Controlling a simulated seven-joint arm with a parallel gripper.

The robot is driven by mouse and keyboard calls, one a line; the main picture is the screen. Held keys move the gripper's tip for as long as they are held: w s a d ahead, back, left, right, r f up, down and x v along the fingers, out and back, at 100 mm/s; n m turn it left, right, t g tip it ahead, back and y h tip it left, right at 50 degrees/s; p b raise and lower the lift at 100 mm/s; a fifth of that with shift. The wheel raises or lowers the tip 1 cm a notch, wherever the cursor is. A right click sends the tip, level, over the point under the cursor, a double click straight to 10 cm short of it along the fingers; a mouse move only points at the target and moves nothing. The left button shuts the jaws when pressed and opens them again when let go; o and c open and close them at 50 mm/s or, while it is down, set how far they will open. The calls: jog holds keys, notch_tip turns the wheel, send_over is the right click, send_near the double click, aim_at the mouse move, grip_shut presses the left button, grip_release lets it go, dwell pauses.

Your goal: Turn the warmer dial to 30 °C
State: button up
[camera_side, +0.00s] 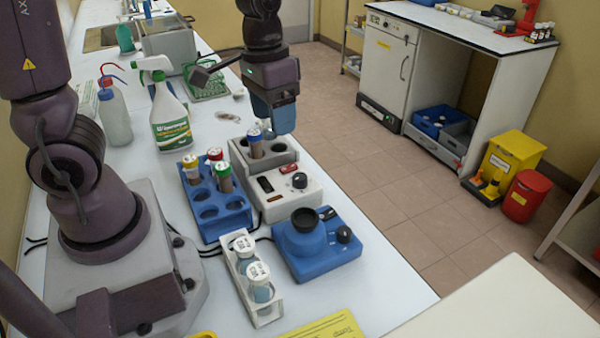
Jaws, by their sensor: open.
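The warmer (285,205) is a light box with a grey well block at its back and stands on the white bench. Its dial (299,181) is a black round knob on the sloped front panel, beside a red switch (287,169) and a small dark display (265,184). The dial's markings are too small to read. A blue-capped tube (255,149) stands in the warmer's block. My gripper (282,123) points down above the back right of the warmer, apart from the dial. It is open with nothing seen in it; its fingers are partly hidden from this side.
A blue rack (235,222) with several capped tubes stands left of the warmer. A blue mixer (318,262) with a black cup and knob stands in front. A white holder (266,313) carries two jars. Bottles (171,125) stand behind. The floor is right of the bench edge.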

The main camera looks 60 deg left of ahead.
jog(key=g, duration=0.1)
send_over(300, 176)
jog(key=s+d, duration=0.2)
jog(key=s, duration=0.1)
notch_tip(300, 176, down, 6)
jog(key=shift+w+a+m, duration=0.9)
jog(key=shift+w+a, duration=0.1)
jog(key=shift+w, duration=0.5)
jog(key=shift+y, duration=0.4)
notch_tip(300, 176, down, 13)
jog(key=shift+f, duration=0.1)
jog(key=c, duration=0.9)
